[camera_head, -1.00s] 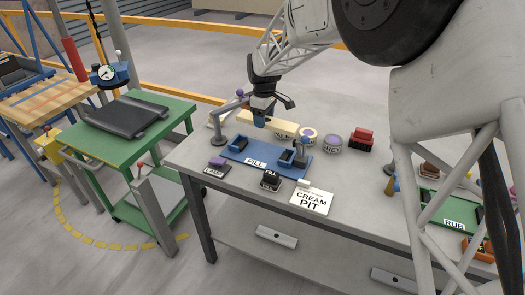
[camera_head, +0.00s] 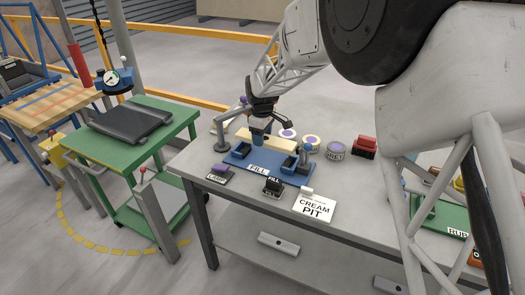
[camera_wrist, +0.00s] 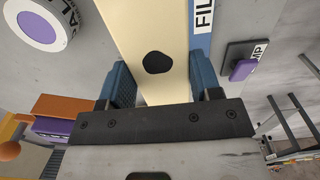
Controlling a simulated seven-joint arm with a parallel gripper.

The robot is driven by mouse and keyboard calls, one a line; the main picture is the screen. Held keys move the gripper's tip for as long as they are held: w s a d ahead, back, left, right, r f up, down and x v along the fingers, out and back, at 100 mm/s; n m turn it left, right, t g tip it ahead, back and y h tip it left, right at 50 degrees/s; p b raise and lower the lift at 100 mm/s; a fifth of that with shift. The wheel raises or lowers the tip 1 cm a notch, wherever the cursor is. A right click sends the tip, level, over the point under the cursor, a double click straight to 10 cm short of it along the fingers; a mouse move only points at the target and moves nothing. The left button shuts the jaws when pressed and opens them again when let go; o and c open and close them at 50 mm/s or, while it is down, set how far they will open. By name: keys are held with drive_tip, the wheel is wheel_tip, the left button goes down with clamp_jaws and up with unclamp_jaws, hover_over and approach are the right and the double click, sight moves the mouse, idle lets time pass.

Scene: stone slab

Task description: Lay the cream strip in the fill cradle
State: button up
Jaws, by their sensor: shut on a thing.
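The cream strip (camera_head: 286,146) is long and flat and shows along the back of the fill cradle. My gripper (camera_head: 261,139) is over its middle, pointing down, with its blue fingers on either side. In the wrist view the strip (camera_wrist: 150,25) runs between the fingers (camera_wrist: 157,90) and bears a dark spot (camera_wrist: 157,62). My gripper is shut on the strip. The fill cradle (camera_head: 264,158) is a blue base with a FILL label and a dark-blue block at each end. In the wrist view its blue edge (camera_wrist: 201,55) shows right of the strip. Clearance beneath the strip is unclear.

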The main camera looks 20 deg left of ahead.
drive_tip(key=shift+f, duration=0.55)
drive_tip(key=shift+f, duration=2.55)
drive_tip(key=shift+f, duration=0.1)
drive_tip(key=o, duration=1.2)
wheel_tip(320, 180, up, 12)
drive_tip(key=shift+r, duration=0.1)
